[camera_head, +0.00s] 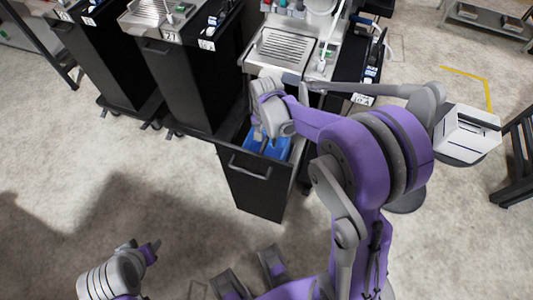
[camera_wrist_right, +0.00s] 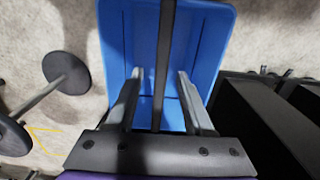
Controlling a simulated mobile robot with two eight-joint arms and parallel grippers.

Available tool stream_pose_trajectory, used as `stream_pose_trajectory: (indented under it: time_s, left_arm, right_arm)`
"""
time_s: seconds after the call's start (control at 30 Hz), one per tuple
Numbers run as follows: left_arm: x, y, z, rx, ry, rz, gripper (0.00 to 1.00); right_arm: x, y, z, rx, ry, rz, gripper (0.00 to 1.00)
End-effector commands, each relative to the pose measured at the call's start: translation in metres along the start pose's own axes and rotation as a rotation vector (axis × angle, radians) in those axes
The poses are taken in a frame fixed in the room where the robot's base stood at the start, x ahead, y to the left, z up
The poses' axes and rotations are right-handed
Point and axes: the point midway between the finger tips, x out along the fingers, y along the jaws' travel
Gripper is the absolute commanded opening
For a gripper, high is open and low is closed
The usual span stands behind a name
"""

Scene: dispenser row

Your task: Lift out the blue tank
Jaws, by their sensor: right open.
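The blue tank (camera_head: 275,148) sits inside a pulled-out black drawer (camera_head: 252,195) below the middle dispenser. In the right wrist view the tank (camera_wrist_right: 205,45) is an open blue box seen from above, with a dark bar (camera_wrist_right: 165,50) across its middle. My right gripper (camera_wrist_right: 158,85) is open over the tank, one finger on each side of the bar, apart from it as far as I can see. In the head view my right wrist hides the fingers and part of the tank. My left gripper (camera_head: 152,250) is low at the left, away from the tank; its jaw gap is unclear.
The middle dispenser, with a drip tray (camera_head: 283,47), stands just behind the drawer. More black dispenser cabinets (camera_head: 190,85) stand to the left. A dark rack (camera_head: 515,160) is at the right edge. The floor in front of the drawer is clear.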

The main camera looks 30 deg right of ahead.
Motion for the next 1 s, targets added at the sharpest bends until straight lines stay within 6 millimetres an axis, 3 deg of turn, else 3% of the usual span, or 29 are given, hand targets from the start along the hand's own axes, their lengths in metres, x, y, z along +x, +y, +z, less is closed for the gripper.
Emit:
stream_pose_trajectory:
  time_s: [0.1,0.33,0.63,1.0]
  left_arm:
    - [0.0013,0.0000,0.0007,0.000,0.000,0.000,0.50]
    - [0.0010,0.0000,0.0006,0.000,0.000,0.000,0.50]
    - [0.0011,0.0000,0.0006,0.000,0.000,0.000,0.50]
    - [0.0010,0.0000,0.0006,0.000,0.000,0.000,0.50]
  right_arm:
    - [0.0094,0.0002,-0.0001,0.000,0.000,0.000,0.53]
    - [0.0099,0.0002,-0.0001,0.001,0.000,0.000,0.53]
    - [0.0097,0.0003,-0.0001,0.001,0.000,0.000,0.00]
    - [0.0095,0.0003,-0.0002,0.001,0.000,0.000,0.00]
